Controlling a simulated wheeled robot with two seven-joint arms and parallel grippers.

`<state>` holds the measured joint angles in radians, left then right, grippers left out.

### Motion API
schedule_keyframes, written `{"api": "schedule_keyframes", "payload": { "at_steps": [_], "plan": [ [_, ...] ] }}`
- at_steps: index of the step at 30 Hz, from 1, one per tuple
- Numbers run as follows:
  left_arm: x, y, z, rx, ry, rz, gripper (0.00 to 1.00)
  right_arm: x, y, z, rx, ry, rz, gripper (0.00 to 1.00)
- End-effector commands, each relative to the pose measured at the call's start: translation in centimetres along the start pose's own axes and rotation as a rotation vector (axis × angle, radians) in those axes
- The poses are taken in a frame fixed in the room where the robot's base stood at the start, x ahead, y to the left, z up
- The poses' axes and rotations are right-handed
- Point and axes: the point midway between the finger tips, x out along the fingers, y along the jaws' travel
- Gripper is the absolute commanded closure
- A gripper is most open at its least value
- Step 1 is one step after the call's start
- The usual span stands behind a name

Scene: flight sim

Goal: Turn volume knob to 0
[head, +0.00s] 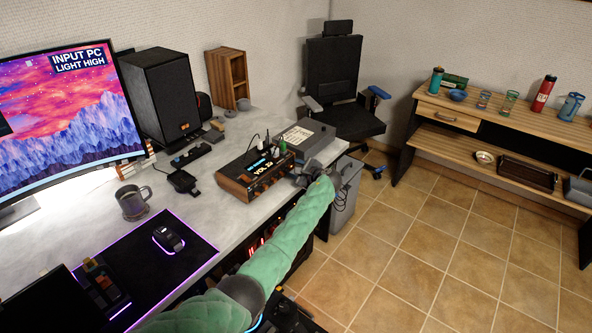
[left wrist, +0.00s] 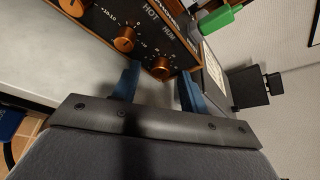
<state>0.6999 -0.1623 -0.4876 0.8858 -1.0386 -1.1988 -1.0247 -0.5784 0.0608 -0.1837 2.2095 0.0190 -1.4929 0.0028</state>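The amplifier (head: 250,182) is a wooden-sided box with a dark face on the desk. Its display appears to read VOL 32. My left gripper (head: 298,176) is at its front right side, at the end of my green-sleeved arm. In the left wrist view the gripper's two blue fingers (left wrist: 159,88) are apart and empty. A copper knob (left wrist: 160,67) lies just beyond the gap between them, apparently not gripped. Another copper knob (left wrist: 125,40) with number marks sits to its left. I cannot tell which knob is the volume knob. My right gripper is not in view.
A green plug (left wrist: 216,22) stands out of the amplifier near the fingers. A grey box (head: 308,137) is behind it on the desk. A mug (head: 133,204), mouse (head: 167,239) and speaker (head: 161,95) are to the left. Tiled floor (head: 400,250) is open at right.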

Motion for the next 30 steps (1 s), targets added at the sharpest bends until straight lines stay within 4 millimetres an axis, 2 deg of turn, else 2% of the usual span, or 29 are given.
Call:
{"api": "schedule_keyframes", "payload": {
  "at_steps": [8, 12, 15, 18, 21, 25, 30],
  "plan": [
    [-0.1, 0.0, 0.0, 0.0, 0.0, 0.0, 0.57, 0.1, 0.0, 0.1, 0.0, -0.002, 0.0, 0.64],
    [-1.4, 0.1, -0.2, 0.0, 0.002, -0.001, 0.57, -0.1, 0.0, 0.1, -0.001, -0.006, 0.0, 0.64],
    [-2.9, 0.1, -0.2, -0.002, 0.002, -0.001, 0.57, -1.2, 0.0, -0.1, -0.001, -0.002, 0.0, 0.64],
    [-4.4, 0.1, -0.2, -0.002, 0.002, 0.0, 0.57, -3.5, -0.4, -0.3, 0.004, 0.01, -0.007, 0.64],
    [-5.8, 0.1, -0.2, -0.001, 0.001, 0.0, 0.57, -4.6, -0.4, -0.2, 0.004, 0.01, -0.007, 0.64],
    [-7.1, 0.1, -0.2, 0.0, 0.001, 0.0, 0.57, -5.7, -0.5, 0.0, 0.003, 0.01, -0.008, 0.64],
    [-7.8, 0.0, 0.0, 0.0, 0.0, 0.0, 0.57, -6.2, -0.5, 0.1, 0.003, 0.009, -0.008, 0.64]
  ]
}}
